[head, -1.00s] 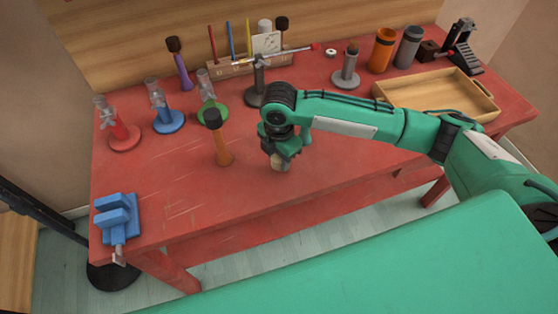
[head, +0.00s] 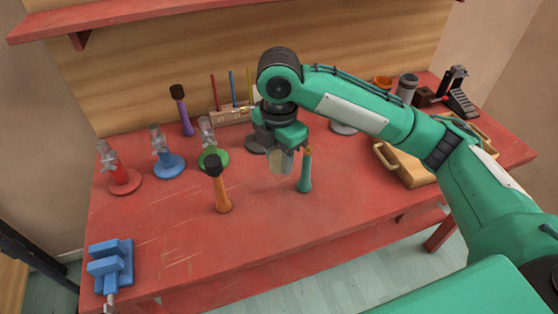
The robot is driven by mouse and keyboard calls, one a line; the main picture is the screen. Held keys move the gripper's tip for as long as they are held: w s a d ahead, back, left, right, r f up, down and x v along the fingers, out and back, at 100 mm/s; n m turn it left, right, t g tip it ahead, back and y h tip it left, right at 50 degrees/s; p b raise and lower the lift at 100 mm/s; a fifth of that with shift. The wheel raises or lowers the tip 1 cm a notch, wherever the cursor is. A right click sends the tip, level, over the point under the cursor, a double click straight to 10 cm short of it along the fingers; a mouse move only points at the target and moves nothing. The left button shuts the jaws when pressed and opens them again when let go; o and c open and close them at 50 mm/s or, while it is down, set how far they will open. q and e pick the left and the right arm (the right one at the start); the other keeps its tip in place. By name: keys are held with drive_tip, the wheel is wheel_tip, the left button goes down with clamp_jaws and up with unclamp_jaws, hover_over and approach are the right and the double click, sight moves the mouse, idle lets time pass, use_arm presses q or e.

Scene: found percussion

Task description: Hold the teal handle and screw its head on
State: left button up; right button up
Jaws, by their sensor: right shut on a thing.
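The teal handle (head: 304,176) stands upright on the red table, wide at its foot, with a thin brownish tip at its top. My right gripper (head: 281,150) is just left of it and is shut on a pale, roughly cylindrical head (head: 280,165). The head hangs under the jaws, and its upper part is hidden by them. It looks lifted off the table, close beside the handle's top; I cannot tell the exact gap in depth. My left gripper is not in view.
An orange handle with a dark head (head: 221,184) stands left of the gripper. Red (head: 121,178), blue (head: 167,162) and green (head: 213,155) stands and a purple mallet (head: 183,108) are behind. A blue vise (head: 110,265) sits front left, a wooden tray (head: 403,168) right. The front middle is clear.

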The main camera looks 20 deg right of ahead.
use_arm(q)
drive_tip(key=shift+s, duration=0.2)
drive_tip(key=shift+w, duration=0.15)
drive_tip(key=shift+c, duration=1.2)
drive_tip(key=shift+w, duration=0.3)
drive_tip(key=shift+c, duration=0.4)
use_arm(e)
drive_tip(key=shift+d+f+m, duration=0.15)
drive_tip(key=shift+f+m, duration=0.15)
drive_tip(key=shift+m, duration=0.1)
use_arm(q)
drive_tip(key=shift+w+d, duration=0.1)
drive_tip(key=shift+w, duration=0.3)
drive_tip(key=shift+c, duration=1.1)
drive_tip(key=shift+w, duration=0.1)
use_arm(e)
drive_tip(key=s+d+f+m, duration=0.2)
drive_tip(key=f+m, duration=0.3)
drive_tip(key=m, duration=0.6)
drive_tip(key=s+d+f+m, duration=0.2)
drive_tip(key=d+f+m, duration=0.2)
drive_tip(key=m, duration=0.7)
wheel_tip(320, 180, down, 2)
drive_tip(key=shift+s+d, duration=0.25)
drive_tip(key=shift+s, duration=0.15)
